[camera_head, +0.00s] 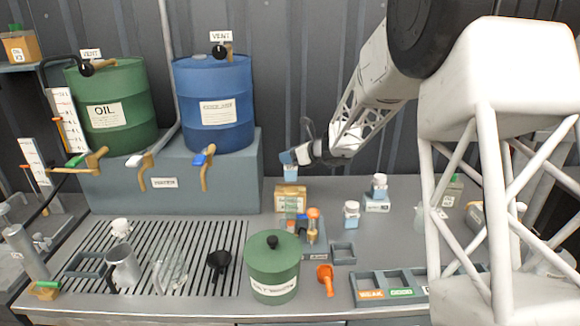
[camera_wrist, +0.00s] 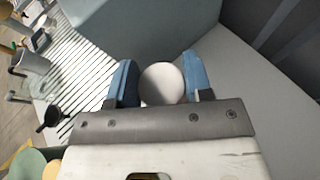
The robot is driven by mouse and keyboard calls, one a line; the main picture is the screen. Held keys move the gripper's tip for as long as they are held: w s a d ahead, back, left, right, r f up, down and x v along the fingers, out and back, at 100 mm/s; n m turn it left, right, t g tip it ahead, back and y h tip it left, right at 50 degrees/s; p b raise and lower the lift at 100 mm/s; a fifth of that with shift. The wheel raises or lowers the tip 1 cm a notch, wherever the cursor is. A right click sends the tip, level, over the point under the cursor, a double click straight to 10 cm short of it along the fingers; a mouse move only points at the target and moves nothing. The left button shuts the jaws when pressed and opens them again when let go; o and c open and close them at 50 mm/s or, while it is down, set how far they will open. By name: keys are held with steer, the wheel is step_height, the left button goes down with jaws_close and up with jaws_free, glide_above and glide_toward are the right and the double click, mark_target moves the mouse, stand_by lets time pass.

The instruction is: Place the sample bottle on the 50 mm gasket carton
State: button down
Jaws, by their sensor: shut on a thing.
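In the head view the bottle's lower part with a blue label (camera_head: 291,173) shows below the fingers. A brown carton (camera_head: 290,204) with a pale green label stands directly under the bottle. The bottle looks upright, with its base at or just above the carton's top; I cannot tell if they touch. The carton's label is too small to read, and the wrist view does not show the carton.
Two white-capped bottles (camera_head: 351,214) (camera_head: 378,186) stand to the right. Small glassware in a rack (camera_head: 312,228) stands in front of the carton. A green lidded canister (camera_head: 272,268) is nearer the front.

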mark_target(290, 165)
steer(key=shift+f, duration=1.9)
steer(key=c, duration=0.5)
jaws_free()
steer(key=shift+f, duration=0.1)
steer(key=shift+d, duration=0.1)
steer(key=v, duration=1.2)
